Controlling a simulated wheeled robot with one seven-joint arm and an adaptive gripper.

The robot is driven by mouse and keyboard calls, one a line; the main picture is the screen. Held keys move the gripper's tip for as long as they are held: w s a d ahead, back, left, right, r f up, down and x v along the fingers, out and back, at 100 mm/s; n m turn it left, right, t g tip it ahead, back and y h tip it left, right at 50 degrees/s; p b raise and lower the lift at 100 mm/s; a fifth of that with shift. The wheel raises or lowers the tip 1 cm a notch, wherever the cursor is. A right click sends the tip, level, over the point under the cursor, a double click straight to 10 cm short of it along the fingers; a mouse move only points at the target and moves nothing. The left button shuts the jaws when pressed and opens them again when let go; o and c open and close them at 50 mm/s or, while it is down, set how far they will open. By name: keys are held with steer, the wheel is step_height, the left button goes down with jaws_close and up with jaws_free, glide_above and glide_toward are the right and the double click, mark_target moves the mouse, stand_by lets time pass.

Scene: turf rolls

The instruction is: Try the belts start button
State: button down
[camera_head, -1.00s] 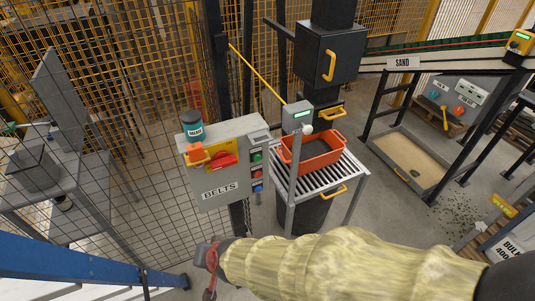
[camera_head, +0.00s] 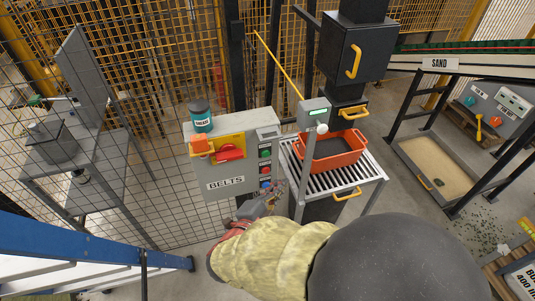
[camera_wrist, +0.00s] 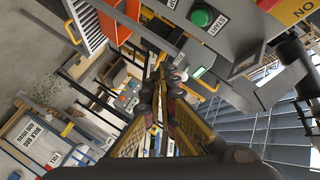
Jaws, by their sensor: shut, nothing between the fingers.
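The grey belts panel (camera_head: 226,183) stands left of centre in the head view. Its right side carries a green button (camera_head: 265,153) at the top, a red button (camera_head: 265,170) below it, and a blue button (camera_head: 265,185) at the bottom. In the wrist view the green button (camera_wrist: 200,18) is at the top, next to a START label. My gripper (camera_wrist: 160,78) is shut and empty in the wrist view, pointing up the picture, below and left of the green button and apart from it. In the head view my gripper (camera_head: 268,200) is near the panel's lower right corner, partly hidden by my arm.
A red handle (camera_head: 230,152) on a yellow plate and a teal-labelled jar (camera_head: 201,117) on top belong to the panel's surroundings. Right of it, an orange crate (camera_head: 340,153) sits on a roller stand, by a post with a display (camera_head: 314,112). Mesh fencing stands behind.

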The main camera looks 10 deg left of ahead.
mark_target(266, 153)
steer(key=shift+d+r, duration=0.1)
steer(key=shift+r, duration=0.05)
steer(key=w+a, duration=0.4)
steer(key=w, duration=0.3)
steer(key=shift+w+a+b, duration=0.3)
steer(key=shift+a+b, duration=0.05)
steer(key=shift+b, duration=0.1)
steer(key=shift+w+a, duration=0.1)
steer(key=shift+w, duration=0.05)
stand_by(1.5)
steer(key=shift+w+a, duration=0.1)
steer(key=shift+w, duration=0.1)
steer(key=shift+w+a, duration=0.25)
steer(key=shift+w, duration=0.1)
stand_by(0.7)
steer(key=shift+s+d, duration=0.1)
stand_by(0.4)
steer(key=shift+s+d, duration=0.4)
steer(key=shift+s, duration=0.2)
